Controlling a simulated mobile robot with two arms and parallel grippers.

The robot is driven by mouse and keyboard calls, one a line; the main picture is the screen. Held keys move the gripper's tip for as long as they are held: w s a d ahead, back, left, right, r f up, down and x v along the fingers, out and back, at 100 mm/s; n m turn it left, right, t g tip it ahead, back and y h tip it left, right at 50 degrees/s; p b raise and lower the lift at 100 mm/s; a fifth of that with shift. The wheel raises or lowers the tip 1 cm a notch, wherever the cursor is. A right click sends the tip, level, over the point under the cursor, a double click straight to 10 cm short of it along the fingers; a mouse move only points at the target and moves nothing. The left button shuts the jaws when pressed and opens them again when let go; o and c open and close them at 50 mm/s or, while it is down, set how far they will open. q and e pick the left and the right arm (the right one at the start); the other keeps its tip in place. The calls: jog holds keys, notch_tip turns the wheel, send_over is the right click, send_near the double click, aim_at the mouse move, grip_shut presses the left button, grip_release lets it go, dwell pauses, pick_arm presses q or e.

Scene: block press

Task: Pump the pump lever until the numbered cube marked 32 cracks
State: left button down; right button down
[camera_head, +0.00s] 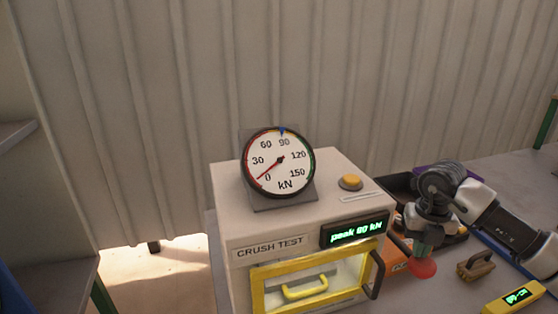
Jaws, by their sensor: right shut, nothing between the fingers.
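A white press labelled CRUSH TEST (270,248) stands on the bench. Its yellow-framed door (259,291) is shut on a lit chamber, and no cube marked 32 can be made out inside. The round gauge (279,162) has its red needle near 0 and a blue marker near 90. The green display (356,231) shows a peak value that looks like 80 kN. A red knob (422,268), apparently the pump lever's end, is right of the press. My right gripper (424,240) is shut and empty just above it; whether they touch is unclear. My left gripper is out of view.
An orange body (398,263) sits partly hidden behind the red knob. A yellow button (350,182) is on the press top. A wooden brush-like thing (476,264) and a yellow device with a display (514,298) lie at right. A dark tray (400,188) is behind.

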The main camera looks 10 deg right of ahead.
notch_tip(320, 180, up, 13)
jog(key=p, duration=1)
